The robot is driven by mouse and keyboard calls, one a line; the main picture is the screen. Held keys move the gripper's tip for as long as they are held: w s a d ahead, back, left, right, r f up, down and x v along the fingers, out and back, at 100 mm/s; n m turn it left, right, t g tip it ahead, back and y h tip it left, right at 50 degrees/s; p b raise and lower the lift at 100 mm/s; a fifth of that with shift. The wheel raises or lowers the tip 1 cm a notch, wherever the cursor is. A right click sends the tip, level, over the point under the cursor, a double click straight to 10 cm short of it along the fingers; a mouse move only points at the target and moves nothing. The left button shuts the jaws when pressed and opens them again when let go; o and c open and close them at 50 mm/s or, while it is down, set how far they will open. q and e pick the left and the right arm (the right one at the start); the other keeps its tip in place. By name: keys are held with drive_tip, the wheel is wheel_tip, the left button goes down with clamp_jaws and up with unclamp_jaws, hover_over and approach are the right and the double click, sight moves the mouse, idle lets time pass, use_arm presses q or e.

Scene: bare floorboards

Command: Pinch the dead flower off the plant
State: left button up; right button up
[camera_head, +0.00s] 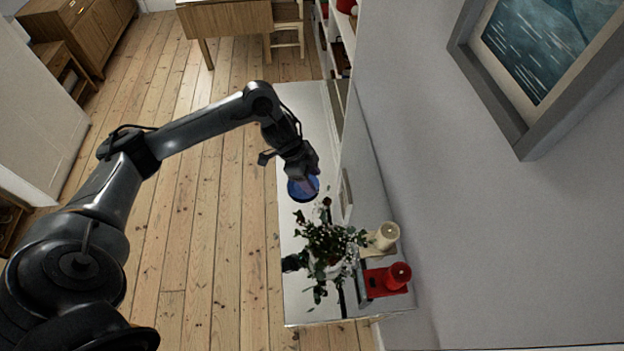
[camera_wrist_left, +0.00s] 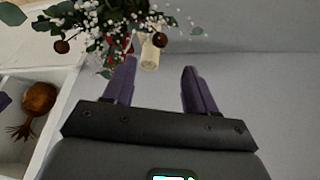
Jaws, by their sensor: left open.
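The plant (camera_head: 328,243), leafy green with small white blossoms, stands on the white tabletop in the head view. It also shows at the top left of the left wrist view (camera_wrist_left: 95,22). There, two round brown heads that look like dead flowers hang from it, one at the left (camera_wrist_left: 61,46) and one nearer the fingers (camera_wrist_left: 161,40). My left gripper (camera_head: 308,184) is above the table, on the far side of the plant. In the wrist view its purple fingers (camera_wrist_left: 158,72) are apart with nothing between them. The plant's base is mostly hidden by foliage.
A cream candle (camera_head: 386,236) and a red candle (camera_head: 398,275) stand right of the plant, near the wall. A picture frame (camera_head: 507,100) hangs on the wall. The tabletop's far part is clear.

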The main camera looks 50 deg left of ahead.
sight(327, 199)
use_arm(q)
drive_tip(key=x, duration=1)
drive_tip(key=shift+w+d+f+p, duration=0.2)
drive_tip(key=shift+p, duration=0.15)
drive_tip(key=shift+c, duration=0.3)
clamp_jaws()
